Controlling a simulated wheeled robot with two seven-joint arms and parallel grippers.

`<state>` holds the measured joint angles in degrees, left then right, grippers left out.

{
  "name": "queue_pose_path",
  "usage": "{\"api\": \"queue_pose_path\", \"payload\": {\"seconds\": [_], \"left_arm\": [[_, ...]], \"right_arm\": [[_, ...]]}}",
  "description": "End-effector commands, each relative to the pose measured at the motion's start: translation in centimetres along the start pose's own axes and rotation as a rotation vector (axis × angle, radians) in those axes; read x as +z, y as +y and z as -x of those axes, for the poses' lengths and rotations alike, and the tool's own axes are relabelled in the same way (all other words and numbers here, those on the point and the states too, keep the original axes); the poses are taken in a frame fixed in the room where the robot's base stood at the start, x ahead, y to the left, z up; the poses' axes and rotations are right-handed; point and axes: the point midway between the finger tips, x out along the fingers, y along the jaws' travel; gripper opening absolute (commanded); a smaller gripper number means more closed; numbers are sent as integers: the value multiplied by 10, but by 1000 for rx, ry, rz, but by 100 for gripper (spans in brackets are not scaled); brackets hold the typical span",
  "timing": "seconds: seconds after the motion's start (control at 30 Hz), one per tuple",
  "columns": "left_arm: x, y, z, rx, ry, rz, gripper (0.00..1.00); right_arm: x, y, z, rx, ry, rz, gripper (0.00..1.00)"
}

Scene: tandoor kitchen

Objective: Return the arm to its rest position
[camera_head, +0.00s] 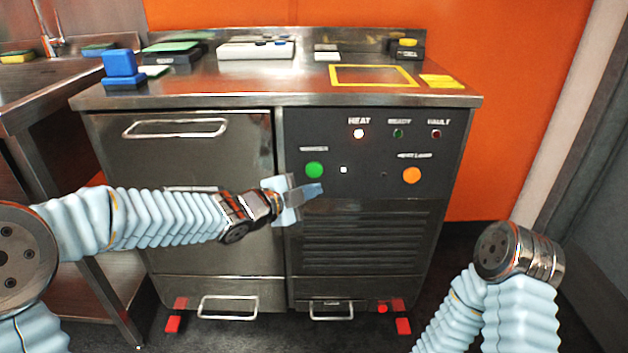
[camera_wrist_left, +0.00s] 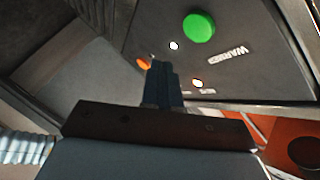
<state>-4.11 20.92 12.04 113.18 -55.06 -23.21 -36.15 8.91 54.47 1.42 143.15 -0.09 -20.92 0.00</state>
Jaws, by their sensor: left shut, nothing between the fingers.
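My left arm comes in from the left in the head view. Its gripper (camera_head: 313,191) is shut and empty, in front of the cabinet's dark control panel (camera_head: 375,150), just below the green button (camera_head: 314,170). In the left wrist view, the shut fingers (camera_wrist_left: 163,72) point towards the panel, with the green button (camera_wrist_left: 199,27) above and to their right. The orange button (camera_head: 411,175) sits at the panel's right and is partly hidden behind the fingers in the wrist view. My right arm is folded at the lower right, and its gripper is out of view.
The steel cabinet (camera_head: 190,150) has a door handle (camera_head: 175,128) near the left arm. Its top holds a blue block (camera_head: 120,64), a white device (camera_head: 256,50) and a yellow square outline (camera_head: 374,85). A sink counter (camera_head: 40,80) stands at left. The HEAT lamp (camera_head: 358,133) is lit.

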Motion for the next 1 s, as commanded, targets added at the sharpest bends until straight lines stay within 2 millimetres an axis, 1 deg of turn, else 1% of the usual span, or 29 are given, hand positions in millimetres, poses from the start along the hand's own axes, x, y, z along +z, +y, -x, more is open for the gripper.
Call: {"api": "queue_pose_path", "payload": {"seconds": [0.03,0.1,0.43,0.47,0.57,0.67,0.7,0.77,0.8,0.87,0.9,0.97,1.0], "left_arm": [[-1,4,2,-1,0,-1,0],[-3,5,5,0,0,0,0],[-4,6,6,3,-3,7,0],[-1,9,6,7,-7,20,0],[18,33,3,43,-45,130,0],[54,85,1,111,-134,364,0],[72,113,4,141,-187,486,0],[96,159,11,185,-279,682,0],[111,191,19,209,-350,815,0],[128,239,35,241,-462,1007,0],[137,270,49,258,-544,1131,0],[146,315,72,275,-672,1307,0],[149,342,88,281,-757,1411,0]], "right_arm": [[0,2,-5,0,0,0,0],[0,2,-6,0,0,0,0],[0,2,-5,0,0,0,0],[0,2,-5,0,0,0,0],[0,1,-3,0,1,0,0],[-1,0,2,2,2,-1,0],[-1,0,4,2,3,-2,0],[-1,0,7,3,4,-3,0],[-2,-1,9,4,4,-3,0],[-2,-1,12,5,5,-4,0],[-2,-2,14,5,6,-5,0],[-3,-2,17,6,7,-6,0],[-3,-2,19,7,7,-6,0]]}}
